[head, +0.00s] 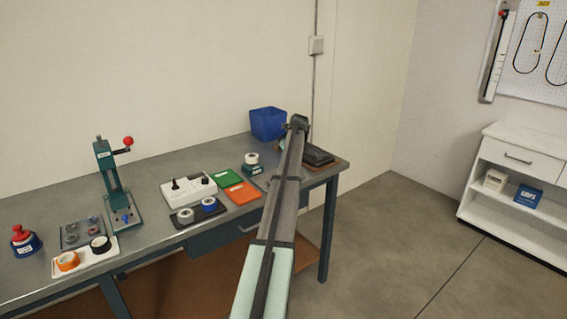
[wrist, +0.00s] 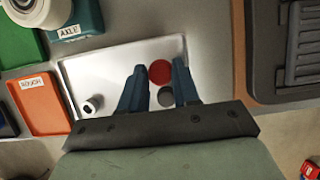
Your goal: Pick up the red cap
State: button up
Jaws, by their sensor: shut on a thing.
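The red cap (wrist: 160,73) is a round red disc in the wrist view. It lies between the fingertips of my gripper (wrist: 159,68), over the white tray (wrist: 110,65). My gripper's two dark blue fingers are shut on the cap, one at each side. I cannot tell whether the cap touches the tray or is raised. In the head view my arm covers the gripper and the cap.
A grey disc (wrist: 166,98) lies just below the cap, and a small metal cylinder (wrist: 94,102) sits farther left on the tray. An orange tray (wrist: 38,103) is on the left; a dark case (wrist: 290,50) is on the right. A blue bin (head: 268,123) stands behind.

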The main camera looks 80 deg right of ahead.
jog(key=s+a, duration=1.1)
jog(key=shift+n, duration=0.6)
jog(key=w, duration=0.3)
jog(key=w+d+r, duration=0.1)
jog(key=w, duration=0.2)
jog(key=w+r, duration=0.1)
jog(key=w, duration=0.2)
jog(key=shift+w+d, duration=0.1)
jog(key=shift+d, duration=0.05)
jog(key=w+d+r+n, duration=0.1)
jog(key=w+d+r, duration=0.1)
jog(key=w, duration=0.3)
jog(key=w+d+r+n+y, duration=0.1)
jog(key=w+d+r, duration=0.2)
jog(key=w+d, duration=0.1)
jog(key=w+d+r, duration=0.2)
jog(key=w+d, duration=0.1)
jog(key=w, duration=0.3)
jog(key=shift+w+r+n+t, duration=0.4)
jog(key=n+y, duration=0.1)
jog(key=n, duration=0.1)
jog(key=w+d+r+n, duration=0.1)
jog(key=shift+r+n+t+y, duration=0.3)
jog(key=shift+n+y, duration=0.1)
jog(key=shift+a+f+n, duration=0.1)
jog(key=shift+a+n, duration=0.15)
jog(key=shift+n, duration=0.35)
jog(key=shift+f, duration=0.15)
